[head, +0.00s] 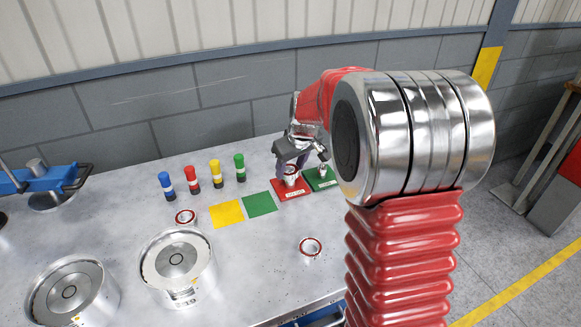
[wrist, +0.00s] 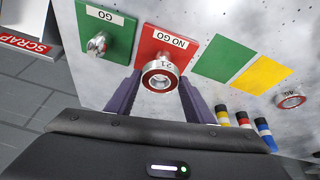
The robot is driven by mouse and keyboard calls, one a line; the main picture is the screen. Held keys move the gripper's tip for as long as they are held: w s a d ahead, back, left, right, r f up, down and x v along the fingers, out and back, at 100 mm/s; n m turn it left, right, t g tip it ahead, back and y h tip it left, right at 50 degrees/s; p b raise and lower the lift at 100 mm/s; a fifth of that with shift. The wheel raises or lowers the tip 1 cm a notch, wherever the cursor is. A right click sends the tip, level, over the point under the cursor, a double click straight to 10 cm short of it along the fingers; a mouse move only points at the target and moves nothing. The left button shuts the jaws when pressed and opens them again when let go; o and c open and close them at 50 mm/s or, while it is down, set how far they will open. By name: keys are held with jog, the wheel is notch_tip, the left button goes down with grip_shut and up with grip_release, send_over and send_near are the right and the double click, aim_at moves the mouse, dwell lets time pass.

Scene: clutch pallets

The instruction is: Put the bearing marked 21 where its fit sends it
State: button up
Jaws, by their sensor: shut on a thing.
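The bearing marked 21 (wrist: 161,76), a small metal ring with a red band, is between the two purple fingers of my gripper (wrist: 160,86). It also shows in the head view (head: 291,171). My gripper is shut on it at the red NO GO plate (wrist: 150,42). The NO GO gauge plug is mostly hidden by the bearing; I cannot tell whether the bearing is around it or just above it. The green GO plate (wrist: 113,24) carries a bare metal plug (wrist: 97,45) and stands beside the red plate.
Flat green (head: 260,204) and yellow (head: 227,214) squares lie on the bench. Other bearings lie at the left (head: 185,217) and front (head: 310,247). Several coloured posts stand behind, and two large metal housings (head: 178,262) stand front left. A SCRAP label (wrist: 25,43) shows off the bench.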

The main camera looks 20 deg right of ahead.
jog(key=shift+f, duration=0.15)
jog(key=o, duration=1.3)
jog(key=shift+o, duration=0.2)
jog(key=v, duration=1.3)
jog(key=shift+s+r, duration=0.25)
jog(key=shift+r, duration=0.05)
